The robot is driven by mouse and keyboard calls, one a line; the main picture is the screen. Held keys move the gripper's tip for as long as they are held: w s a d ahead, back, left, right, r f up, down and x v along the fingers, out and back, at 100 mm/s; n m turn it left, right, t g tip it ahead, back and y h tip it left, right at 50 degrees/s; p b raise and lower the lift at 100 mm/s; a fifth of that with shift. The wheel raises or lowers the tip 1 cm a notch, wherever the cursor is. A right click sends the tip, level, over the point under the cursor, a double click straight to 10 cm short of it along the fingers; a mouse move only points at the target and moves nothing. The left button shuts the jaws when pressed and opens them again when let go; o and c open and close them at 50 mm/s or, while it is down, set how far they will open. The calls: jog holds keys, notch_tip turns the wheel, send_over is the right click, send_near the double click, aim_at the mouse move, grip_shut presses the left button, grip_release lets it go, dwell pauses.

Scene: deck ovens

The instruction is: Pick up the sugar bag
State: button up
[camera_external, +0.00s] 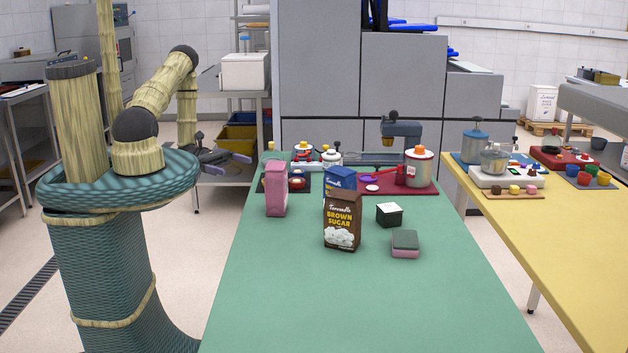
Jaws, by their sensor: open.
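A brown bag labelled "Brown Sugar" (342,222) stands upright on the green table (290,300), its printed front facing the camera. A blue bag (340,180) stands just behind it, its lower part hidden. A pink bag or carton (276,189) stands to the left of both. My gripper (238,168) is to the left of the table's far end, well apart from the brown sugar bag. It is small in the picture and looks empty, with its fingers pointing right.
A small dark box with a white top (389,214) and a sponge (405,243) lie right of the sugar bag. A red tray (420,188) with a pot (418,166) sits behind. The near half of the green table is clear. A yellow table (540,235) stands to the right.

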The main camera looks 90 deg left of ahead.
jog(key=p, duration=0.4)
send_near(285, 178)
jog(key=shift+w+d+f, duration=0.15)
jog(key=shift+w+d, duration=0.25)
jog(key=shift+w, duration=0.1)
jog(key=shift+a+p+x, duration=0.2)
jog(key=shift+p+x, duration=0.75)
jog(key=shift+x, duration=1.7)
jog(key=shift+w, duration=0.1)
jog(key=c, duration=1.6)
